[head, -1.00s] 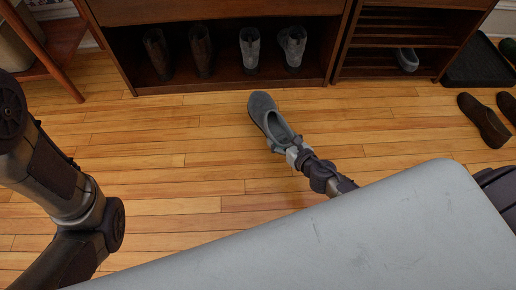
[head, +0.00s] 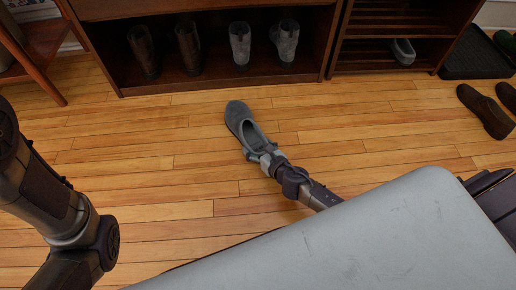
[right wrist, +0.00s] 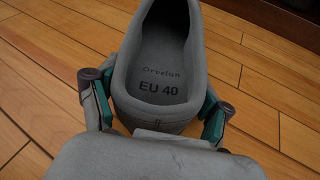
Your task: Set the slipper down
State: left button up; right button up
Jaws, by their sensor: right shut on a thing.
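The grey slipper (head: 241,122) is in my right gripper (head: 268,160), in front of the wooden shoe cabinet in the head view. The gripper is shut on its heel end, and the toe points away toward the cabinet. In the right wrist view the slipper (right wrist: 158,52) shows its insole with "EU 40", and the two green-padded fingers press the sides of its heel. I cannot tell whether its sole touches the floor (head: 150,170). My left arm is at the left edge of the head view; its gripper is out of the picture.
The cabinet (head: 290,85) holds two pairs of boots. A rack (head: 375,70) to its right holds another grey slipper (head: 403,52). Brown shoes (head: 485,110) lie at the right, near a dark tray (head: 468,58). The floor around the held slipper is clear.

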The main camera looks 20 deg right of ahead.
jog(key=o, duration=1.2)
jog(key=shift+f, duration=0.1)
jog(key=shift+c, duration=0.2)
jog(key=shift+r, duration=0.2)
jog(key=p+v, duration=0.2)
jog(key=v, duration=0.8)
jog(key=shift+s, duration=0.25)
jog(key=shift+s+d+r+p, duration=0.15)
jog(key=shift+s+r+p, duration=0.2)
jog(key=shift+s, duration=0.3)
jog(key=shift+s, duration=0.1)
